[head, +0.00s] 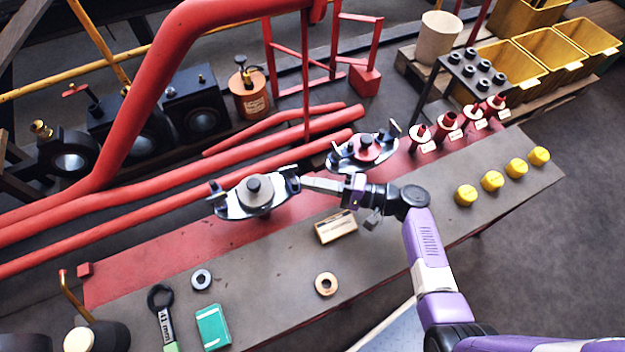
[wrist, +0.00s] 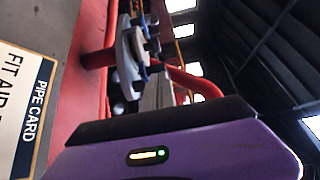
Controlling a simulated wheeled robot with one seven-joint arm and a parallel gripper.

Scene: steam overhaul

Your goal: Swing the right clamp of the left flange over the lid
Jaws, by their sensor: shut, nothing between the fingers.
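The left flange (head: 232,208) is a pale metal plate on the bench, with a grey round lid (head: 262,203) and dark knob at its middle. Its right clamp (head: 291,179) is a dark piece at the plate's right end, apart from the lid's knob. The left clamp (head: 217,190) stands at the other end. My gripper (head: 309,184) is shut and empty, its tips pointing left close beside the right clamp; I cannot tell whether they touch. In the wrist view a flange (wrist: 128,60) shows edge-on beyond my purple gripper housing; its clamps are unclear.
The right flange (head: 345,160) with a red centre sits behind my gripper. A pipe card (head: 336,227), also in the wrist view (wrist: 30,110), lies in front. A brass ring (head: 326,284) and yellow caps (head: 492,181) are on the bench. Red pipes (head: 180,185) run behind.

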